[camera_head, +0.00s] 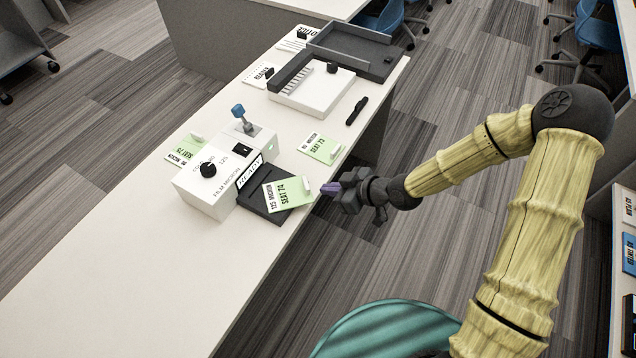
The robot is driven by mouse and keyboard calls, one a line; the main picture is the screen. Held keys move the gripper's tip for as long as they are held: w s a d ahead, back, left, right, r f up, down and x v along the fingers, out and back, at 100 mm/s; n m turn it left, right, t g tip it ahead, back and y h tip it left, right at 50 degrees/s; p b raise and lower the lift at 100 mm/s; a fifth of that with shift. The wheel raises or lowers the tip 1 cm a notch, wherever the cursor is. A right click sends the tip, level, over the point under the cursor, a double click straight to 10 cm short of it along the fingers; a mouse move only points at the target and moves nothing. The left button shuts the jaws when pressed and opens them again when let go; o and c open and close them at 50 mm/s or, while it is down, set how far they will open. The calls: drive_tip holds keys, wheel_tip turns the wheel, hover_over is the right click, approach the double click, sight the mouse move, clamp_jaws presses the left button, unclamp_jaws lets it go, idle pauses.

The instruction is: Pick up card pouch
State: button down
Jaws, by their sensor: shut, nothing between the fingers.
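Several green-and-white card pouches show in the head view. The "SEAT 74" pouch (285,194) lies tilted over a black tray (262,207) at the front of a white film machine (205,182). The "SEAT 73" pouch (321,149) lies flat near the table's right edge, and the "SEAT 75" pouch (184,151) lies at the left edge behind the machine. My gripper (328,188) is shut and empty, with its purple fingertips just right of the "SEAT 74" pouch at the table edge. I cannot tell whether they touch it.
The white table (110,270) is bare at the near left. A black pen-like object (357,110), a white box with a black comb-like strip (318,92) and a dark tray (392,63) lie farther back. Blue chairs (597,33) stand beyond. A teal striped round seat (385,330) is below my arm.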

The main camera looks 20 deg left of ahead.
drive_tip(key=s+d, duration=0.1)
drive_tip(key=d, duration=0.6)
drive_tip(key=shift+d, duration=0.3)
drive_tip(key=c, duration=2.1)
unclamp_jaws()
drive_tip(key=shift+s, duration=0.1)
drive_tip(key=o, duration=0.7)
drive_tip(key=shift+d+f+h, duration=0.1)
drive_tip(key=shift+d+h, duration=0.2)
drive_tip(key=shift+d, duration=0.05)
drive_tip(key=shift+o, duration=0.2)
drive_tip(key=d+m+h, duration=0.2)
drive_tip(key=d+h, duration=0.1)
drive_tip(key=d, duration=0.3)
drive_tip(key=shift+w+f+h, duration=0.35)
drive_tip(key=shift+w+h, duration=0.05)
drive_tip(key=s+d+r+m+h, duration=0.3)
drive_tip(key=d+r+m, duration=0.4)
drive_tip(key=d, duration=0.1)
drive_tip(key=s+d+r+m+h, duration=0.3)
drive_tip(key=s+d+r+m, duration=0.1)
drive_tip(key=d+r+m, duration=0.3)
drive_tip(key=shift+d+r+t+h, duration=0.3)
drive_tip(key=shift+d+t, duration=0.1)
drive_tip(key=shift+d, duration=0.1)
